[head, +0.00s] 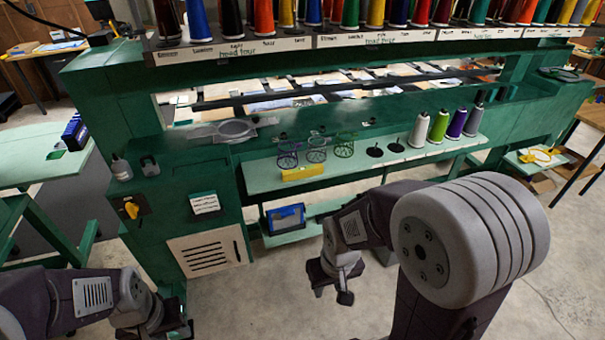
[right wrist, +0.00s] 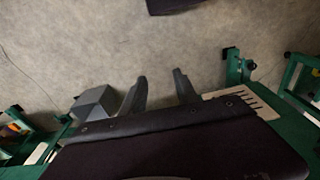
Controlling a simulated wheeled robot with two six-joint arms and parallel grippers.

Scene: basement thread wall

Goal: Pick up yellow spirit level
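The yellow spirit level (head: 303,173) is a short yellow bar on the pale green shelf (head: 262,180) of the green machine, near its front edge in the head view. It is not recognisable in the right wrist view. My right gripper (head: 332,292) is lower and nearer than the level, apart from it, over the floor. The right wrist view shows its two fingers (right wrist: 160,88) spread with nothing between them. My left gripper (head: 178,328) is at the lower left, far from the level; its fingers are too unclear to judge.
Wire holders (head: 316,150) stand just behind the level. Black spindle bases and several thread cones (head: 419,130) stand to its right. A blue-framed bin (head: 286,219) sits on a lower shelf. Coloured spools (head: 375,14) line the top rail. Concrete floor (head: 255,300) is open in front.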

